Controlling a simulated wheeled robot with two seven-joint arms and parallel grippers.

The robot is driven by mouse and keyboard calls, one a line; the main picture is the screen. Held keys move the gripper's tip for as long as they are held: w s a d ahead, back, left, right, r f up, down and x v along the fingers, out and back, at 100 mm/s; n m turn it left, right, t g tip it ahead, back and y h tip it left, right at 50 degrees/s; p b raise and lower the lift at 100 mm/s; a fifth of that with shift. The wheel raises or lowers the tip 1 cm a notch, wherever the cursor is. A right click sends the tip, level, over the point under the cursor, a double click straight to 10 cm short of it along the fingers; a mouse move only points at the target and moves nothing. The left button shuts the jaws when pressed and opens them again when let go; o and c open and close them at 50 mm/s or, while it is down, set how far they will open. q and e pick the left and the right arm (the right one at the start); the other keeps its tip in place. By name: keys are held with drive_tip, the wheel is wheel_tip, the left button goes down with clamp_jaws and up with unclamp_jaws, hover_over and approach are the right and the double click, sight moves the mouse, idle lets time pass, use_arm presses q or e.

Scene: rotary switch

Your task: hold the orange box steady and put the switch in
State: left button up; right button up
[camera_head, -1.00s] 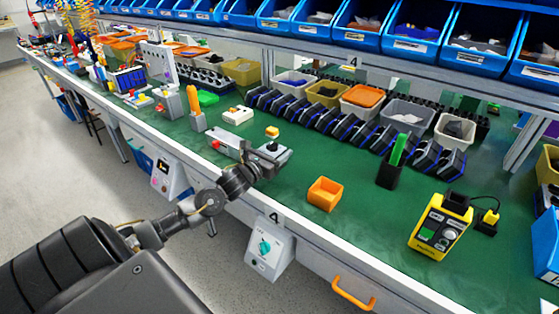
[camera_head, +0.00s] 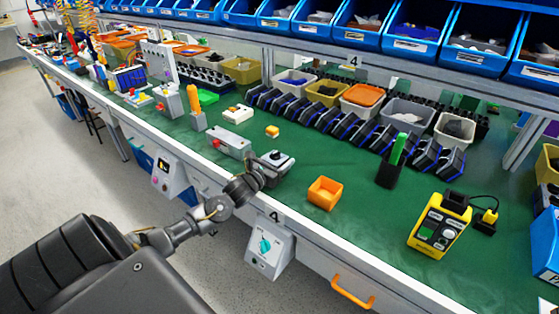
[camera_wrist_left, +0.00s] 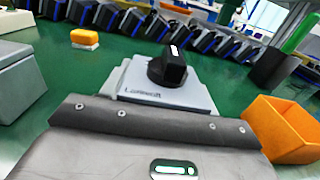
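The orange box (camera_head: 325,193) is an open-topped bin on the green bench near the front edge. It also shows at the right in the left wrist view (camera_wrist_left: 287,128). The rotary switch (camera_head: 279,159) has a black knob on a light grey base. In the left wrist view, the switch (camera_wrist_left: 168,75) is straight ahead of the gripper, left of the orange box and outside it. My left gripper (camera_head: 268,170) is at the near side of the switch. Its fingertips are hidden, so I cannot tell whether it grips the base. My right gripper is not in view.
A grey box with a red button (camera_head: 230,142) stands left of the switch. A small orange block (camera_head: 272,131) lies behind it. A black holder (camera_head: 390,173) and a yellow device (camera_head: 440,224) stand to the right. Green bench around the orange box is clear.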

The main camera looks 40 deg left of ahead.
use_arm(q)
drive_tip(key=o, duration=0.4)
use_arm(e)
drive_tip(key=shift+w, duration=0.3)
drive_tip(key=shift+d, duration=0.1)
